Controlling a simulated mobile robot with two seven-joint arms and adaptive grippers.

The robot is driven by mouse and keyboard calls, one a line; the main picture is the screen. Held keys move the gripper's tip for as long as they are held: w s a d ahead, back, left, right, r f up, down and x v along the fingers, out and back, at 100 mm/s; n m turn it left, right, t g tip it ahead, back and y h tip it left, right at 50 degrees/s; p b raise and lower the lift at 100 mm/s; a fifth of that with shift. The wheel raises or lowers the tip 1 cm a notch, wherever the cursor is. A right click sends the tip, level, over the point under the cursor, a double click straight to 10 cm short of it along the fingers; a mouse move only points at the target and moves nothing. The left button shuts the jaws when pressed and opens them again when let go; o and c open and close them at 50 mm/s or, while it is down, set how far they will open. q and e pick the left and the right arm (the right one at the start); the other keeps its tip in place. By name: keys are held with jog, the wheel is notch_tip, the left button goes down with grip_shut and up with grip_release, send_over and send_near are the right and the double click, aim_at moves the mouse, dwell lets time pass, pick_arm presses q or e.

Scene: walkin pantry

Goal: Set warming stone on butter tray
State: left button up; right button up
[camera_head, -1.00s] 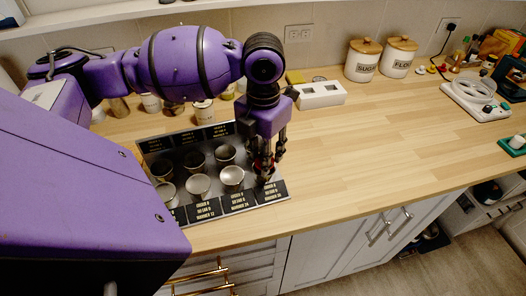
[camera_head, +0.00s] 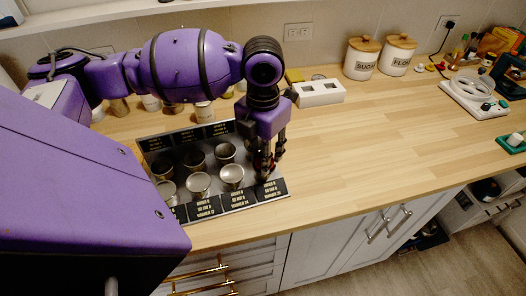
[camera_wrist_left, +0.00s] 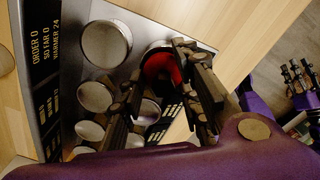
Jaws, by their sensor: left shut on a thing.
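My left gripper (camera_head: 267,168) points down over the right end of a dark metal tray (camera_head: 145,146) with several metal cups and black label plates. In the left wrist view the gripper (camera_wrist_left: 164,76) is shut on a red thing (camera_wrist_left: 162,66), possibly the warming stone. The fingers hide much of it, and its full shape cannot be told. A pale round rim shows around or behind it; I cannot tell whether it touches. I cannot tell surely which thing is the butter tray.
A white block with two square openings (camera_head: 320,98) stands behind the gripper. Sugar (camera_head: 361,62) and flour (camera_head: 396,58) jars stand at the back. A white scale-like device (camera_head: 474,100) is at the right. The counter's middle (camera_head: 390,140) is clear.

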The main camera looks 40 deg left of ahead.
pick_arm(q)
jog(key=shift+f, duration=0.15)
jog(key=o, duration=1.3)
notch_tip(320, 180, up, 12)
